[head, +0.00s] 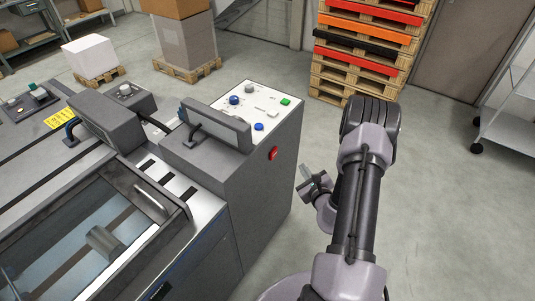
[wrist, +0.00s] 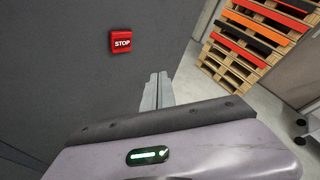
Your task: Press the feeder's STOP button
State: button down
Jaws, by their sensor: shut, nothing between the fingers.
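The red STOP button (head: 273,153) sits on the grey side panel of the feeder (head: 245,190), below its white control top. In the wrist view the STOP button (wrist: 122,43), a red square with white lettering, is at upper left. My gripper (head: 306,172) is beside the panel in the head view, right of the button and slightly lower. In the wrist view my gripper (wrist: 158,82) has its fingers together and empty. They point towards the panel, right of the button and below it. A gap to the panel shows in the head view; its exact size is unclear.
The feeder's top holds blue, green and white buttons (head: 259,108) and a raised grey block (head: 215,128). Stacked pallets (head: 368,48) stand behind, and a white shelf cart (head: 508,115) is at right. The floor (head: 440,210) right of my arm is clear.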

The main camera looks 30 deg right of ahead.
aim_at(274, 153)
jog(key=shift+s+d+f, duration=0.1)
jog(key=w+a, duration=0.3)
jog(key=w, duration=0.5)
jog(key=shift+a+p, duration=0.25)
jog(key=shift+p, duration=0.05)
jog(key=shift+w, duration=0.15)
dwell(1.8)
jog(key=shift+w+a, duration=0.15)
jog(key=shift+w, duration=0.2)
jog(key=shift+w+a, duration=0.15)
jog(key=shift+w, duration=0.25)
dwell(0.6)
jog(key=shift+s+d, duration=0.3)
jog(key=shift+s, duration=0.5)
